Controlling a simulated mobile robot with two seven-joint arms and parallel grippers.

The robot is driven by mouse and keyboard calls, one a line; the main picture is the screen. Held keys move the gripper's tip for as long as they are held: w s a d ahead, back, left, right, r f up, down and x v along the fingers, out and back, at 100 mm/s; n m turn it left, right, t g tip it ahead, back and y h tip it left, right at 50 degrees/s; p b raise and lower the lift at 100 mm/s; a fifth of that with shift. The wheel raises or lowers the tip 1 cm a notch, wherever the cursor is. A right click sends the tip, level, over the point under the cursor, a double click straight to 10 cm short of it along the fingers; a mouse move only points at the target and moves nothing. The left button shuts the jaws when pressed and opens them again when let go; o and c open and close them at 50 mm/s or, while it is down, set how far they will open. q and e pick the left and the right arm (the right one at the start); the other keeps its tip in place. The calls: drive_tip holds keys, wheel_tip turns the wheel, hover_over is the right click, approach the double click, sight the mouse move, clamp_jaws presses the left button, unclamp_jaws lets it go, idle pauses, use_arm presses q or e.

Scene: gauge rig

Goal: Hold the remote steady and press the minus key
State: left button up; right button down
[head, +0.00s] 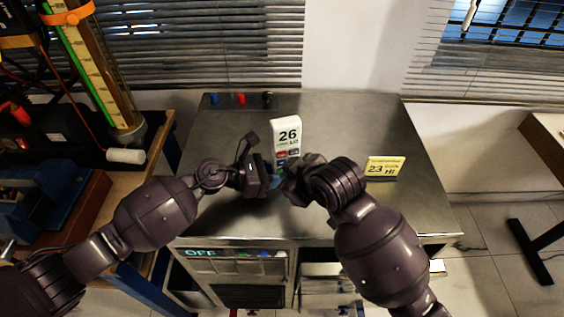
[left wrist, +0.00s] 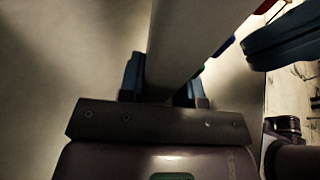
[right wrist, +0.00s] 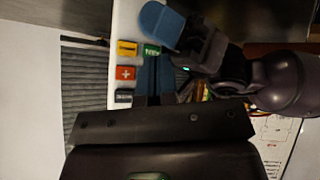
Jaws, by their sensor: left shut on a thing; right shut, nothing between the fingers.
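The white remote (head: 286,128) stands upright on the metal table, showing "26" above coloured keys. My left gripper (head: 268,183) is shut on its lower part; in the left wrist view the remote's pale body (left wrist: 190,40) lies between the fingers. My right gripper (head: 286,186) is shut and empty close to the key side. The right wrist view shows a red plus key (right wrist: 126,73), yellow key (right wrist: 127,47), green key (right wrist: 152,50) and dark key (right wrist: 123,96), with my right fingers beside them. I cannot make out the minus key; contact with a key is unclear.
A yellow card (head: 385,167) reading "23" and "HI" stands on the metal table (head: 345,120), right of my right gripper. Small blue, red and black items (head: 241,99) sit at the back edge. A bench (head: 150,165) with a tall gauge (head: 95,65) stands left.

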drive_tip(key=shift+w, duration=0.15)
idle(0.7)
drive_tip(key=shift+w+a, duration=0.15)
drive_tip(key=shift+w, duration=0.15)
drive_tip(key=shift+w, duration=0.25)
idle(1.3)
drive_tip(key=shift+s, duration=0.7)
drive_tip(key=shift+w, duration=0.2)
drive_tip(key=shift+w, duration=0.25)
drive_tip(key=shift+w, duration=0.2)
idle(1.5)
drive_tip(key=shift+s, duration=0.65)
drive_tip(key=shift+w, duration=0.15)
